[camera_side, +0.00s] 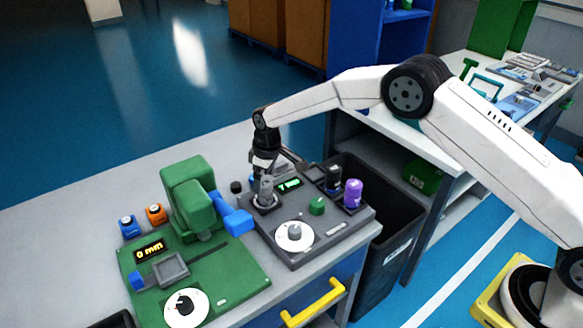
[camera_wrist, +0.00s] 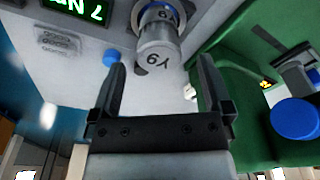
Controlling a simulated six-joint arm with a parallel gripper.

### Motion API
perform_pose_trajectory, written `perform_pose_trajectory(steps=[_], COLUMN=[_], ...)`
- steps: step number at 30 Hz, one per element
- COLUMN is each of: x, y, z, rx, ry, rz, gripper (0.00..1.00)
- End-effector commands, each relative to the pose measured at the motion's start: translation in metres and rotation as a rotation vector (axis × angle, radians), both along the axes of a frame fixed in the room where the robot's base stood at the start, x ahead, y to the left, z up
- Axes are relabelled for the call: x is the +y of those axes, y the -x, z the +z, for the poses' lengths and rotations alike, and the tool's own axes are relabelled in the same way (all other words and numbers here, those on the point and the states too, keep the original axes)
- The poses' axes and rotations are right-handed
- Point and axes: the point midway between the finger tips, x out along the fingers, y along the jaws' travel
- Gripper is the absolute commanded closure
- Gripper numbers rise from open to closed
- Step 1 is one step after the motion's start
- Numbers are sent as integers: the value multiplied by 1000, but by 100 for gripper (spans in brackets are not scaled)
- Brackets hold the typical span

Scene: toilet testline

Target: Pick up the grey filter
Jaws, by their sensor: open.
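The grey filter (camera_wrist: 158,57) is a light grey cylinder with dark lettering on its side and a blue ring at its far end. In the side view a grey cylinder (camera_side: 266,192), seemingly this filter, stands upright in a round seat on the dark grey test device (camera_side: 336,246). My gripper (camera_side: 265,178) is right over it, pointing down. In the wrist view my gripper (camera_wrist: 163,65) is open, with one finger to each side of the filter's near end. A gap shows on both sides, and neither finger visibly touches it. The side view hides the exact finger depth.
A green machine (camera_side: 190,200) with a blue part (camera_side: 238,222) stands close left of my gripper. A black cylinder (camera_side: 334,178) and a purple one (camera_side: 353,192) stand to the right. Orange and blue pieces (camera_side: 156,213) sit at left. A dark bin (camera_side: 395,215) stands beside the bench.

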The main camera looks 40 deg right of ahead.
Motion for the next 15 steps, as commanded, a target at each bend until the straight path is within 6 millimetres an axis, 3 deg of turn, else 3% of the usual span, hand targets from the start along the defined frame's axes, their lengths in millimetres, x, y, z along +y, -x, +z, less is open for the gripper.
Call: perform_pose_trajectory(steps=[8, 15], x=[0, 0], y=[0, -1], z=[-7, -33], rx=[0, 2], ry=[0, 0], rz=[0, 0], gripper=[0, 0])
